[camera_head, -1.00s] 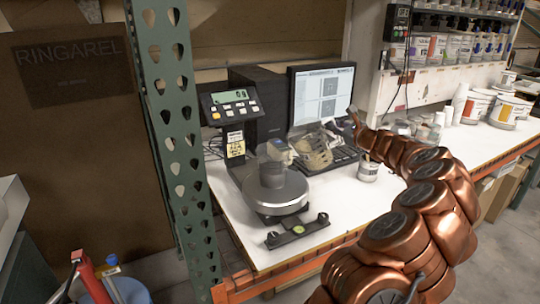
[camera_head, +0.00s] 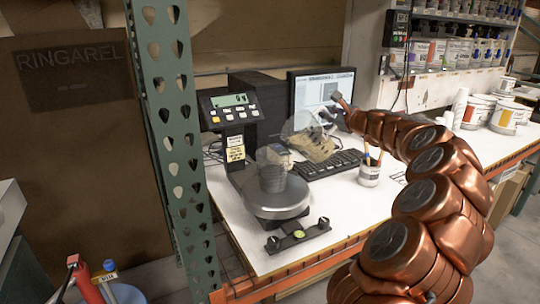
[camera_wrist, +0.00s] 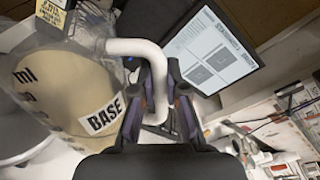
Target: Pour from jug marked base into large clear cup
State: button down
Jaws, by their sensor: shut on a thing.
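The jug marked base (camera_head: 317,148) hangs in the air in front of the monitor and over the keyboard, clear with tan liquid inside. In the wrist view the jug (camera_wrist: 65,95) shows its BASE label and a pale handle, and looks tilted. My gripper (camera_wrist: 160,108) is shut on that handle; in the head view the wrist end (camera_head: 340,106) is just right of the jug. A large clear cup (camera_head: 272,180) stands on the round scale plate, left of the jug and lower. Whether liquid flows is not clear.
The scale plate (camera_head: 276,206) has a display (camera_head: 230,105) behind it. The monitor (camera_head: 322,92) and keyboard (camera_head: 325,165) are at the back. A pencil pot (camera_head: 369,172) stands right of the scale. A green perforated post (camera_head: 170,125) rises at the left front.

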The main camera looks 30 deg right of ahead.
jog(key=shift+s+d+r, duration=0.15)
jog(key=shift+s+d, duration=0.05)
jog(key=shift+d, duration=0.1)
jog(key=shift+w+a+r, duration=0.2)
jog(key=shift+a, duration=0.2)
jog(key=shift+s+r, duration=0.1)
jog(key=shift+r, duration=0.05)
jog(key=shift+d+r+n, duration=0.1)
jog(key=shift+n, duration=0.2)
jog(key=shift+a+b, duration=0.35)
jog(key=shift+b, duration=0.1)
